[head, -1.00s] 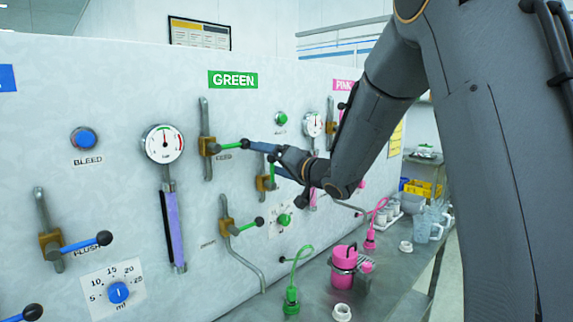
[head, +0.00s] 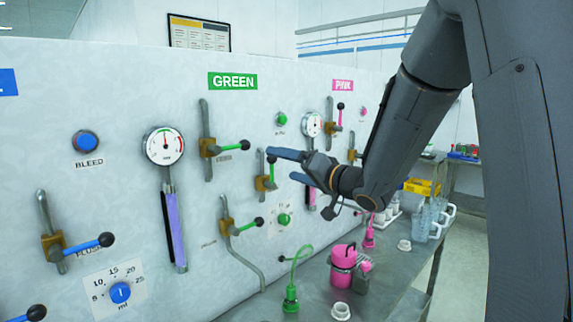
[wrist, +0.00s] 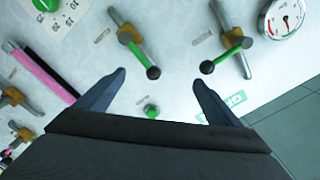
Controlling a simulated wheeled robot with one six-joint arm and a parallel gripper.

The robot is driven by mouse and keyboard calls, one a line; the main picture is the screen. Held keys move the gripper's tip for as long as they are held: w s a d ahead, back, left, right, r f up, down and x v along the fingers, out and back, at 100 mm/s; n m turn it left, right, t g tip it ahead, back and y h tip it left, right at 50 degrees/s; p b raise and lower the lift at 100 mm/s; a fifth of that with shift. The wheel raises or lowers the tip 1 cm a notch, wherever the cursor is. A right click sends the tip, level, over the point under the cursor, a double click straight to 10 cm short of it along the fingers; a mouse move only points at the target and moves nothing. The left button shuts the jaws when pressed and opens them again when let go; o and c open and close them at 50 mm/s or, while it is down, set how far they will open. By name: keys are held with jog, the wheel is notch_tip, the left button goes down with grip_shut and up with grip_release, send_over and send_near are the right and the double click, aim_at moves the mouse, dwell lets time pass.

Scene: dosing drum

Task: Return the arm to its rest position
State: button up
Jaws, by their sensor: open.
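My gripper (head: 281,166) is open and empty in front of the panel, in the green section. In the head view its two blue-grey fingers point left toward the panel, just right of the green feed lever (head: 232,147). They partly overlap the second green lever (head: 272,170) below it in this view. In the wrist view my gripper (wrist: 159,82) shows its two fingers spread wide, with the second green lever (wrist: 138,52) and the feed lever (wrist: 226,56) beyond and between them. Neither finger visibly holds anything.
The panel (head: 80,120) carries gauges, valves and dials. Below it, a bench (head: 318,285) holds a pink canister (head: 342,265), a green hose fitting (head: 291,296) and a white ring (head: 341,311). Clear jugs (head: 430,220) and a yellow bin (head: 420,187) are farther right.

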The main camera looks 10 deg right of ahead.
jog(key=shift+s+d, duration=0.2)
jog(key=shift+s, duration=0.1)
jog(key=s+d+f+g+h+b, duration=0.25)
jog(key=d+f+h, duration=0.2)
jog(key=f, duration=0.55)
jog(key=s+d+f+g+h+b, duration=0.1)
jog(key=s+d+f+h+b, duration=0.25)
jog(key=f, duration=0.65)
jog(key=s+a+f+n+g+h+b, duration=0.1)
jog(key=s+f+g+b, duration=0.1)
jog(key=s+f+g, duration=0.3)
jog(key=s+f+g+h+b, duration=0.1)
jog(key=s+f+g+b, duration=0.2)
jog(key=s+f, duration=0.9)
jog(key=s+g, duration=0.1)
jog(key=s, duration=0.3)
jog(key=shift+a+n+g+h, duration=0.3)
jog(key=shift+a+n+g, duration=0.05)
jog(key=shift+n, duration=0.05)
